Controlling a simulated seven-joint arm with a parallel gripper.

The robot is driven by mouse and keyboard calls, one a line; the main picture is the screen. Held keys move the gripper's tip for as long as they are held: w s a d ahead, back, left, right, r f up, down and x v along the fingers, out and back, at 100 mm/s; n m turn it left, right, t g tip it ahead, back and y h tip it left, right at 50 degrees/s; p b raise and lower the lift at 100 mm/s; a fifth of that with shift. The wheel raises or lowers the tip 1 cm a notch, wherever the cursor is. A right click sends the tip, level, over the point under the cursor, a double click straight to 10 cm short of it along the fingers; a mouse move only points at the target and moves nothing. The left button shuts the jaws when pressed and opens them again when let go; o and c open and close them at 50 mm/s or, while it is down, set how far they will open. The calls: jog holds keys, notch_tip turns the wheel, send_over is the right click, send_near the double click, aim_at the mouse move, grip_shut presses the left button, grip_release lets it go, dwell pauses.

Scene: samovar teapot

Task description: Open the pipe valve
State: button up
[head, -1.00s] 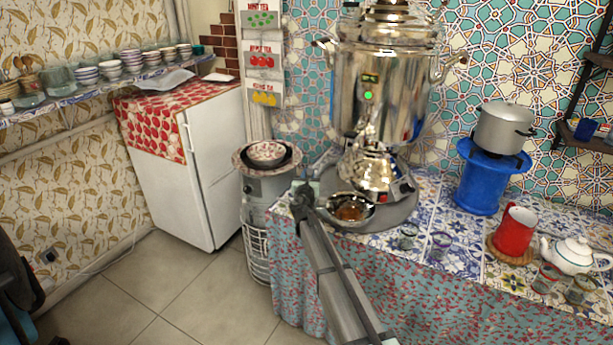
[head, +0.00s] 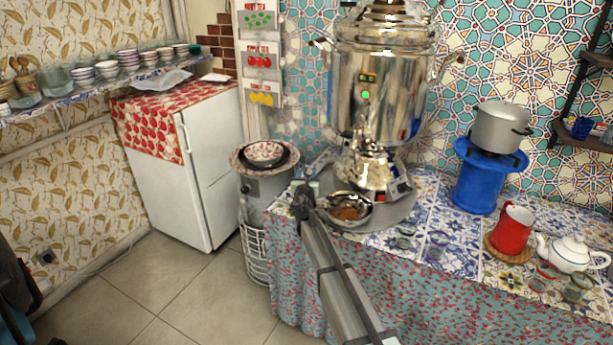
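The large shiny metal samovar (head: 378,95) stands at the back of the counter, with a small green light on its front. My gripper (head: 302,190) is at the far end of my grey arm, by the counter's left end, left of the metal bowl (head: 347,208). It appears apart from the samovar. Its fingers are too small and dark to tell whether they are open.
A blue stand (head: 477,190) carries a grey pot (head: 501,127). Small glasses are near the counter's front edge. A patterned bowl (head: 264,153) sits left of my gripper. The floor by the white fridge (head: 185,180) is clear.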

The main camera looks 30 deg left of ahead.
jog(key=v, duration=1.3)
jog(key=shift+s, duration=0.4)
jog(key=shift+d, duration=0.15)
jog(key=shift+c, duration=0.4)
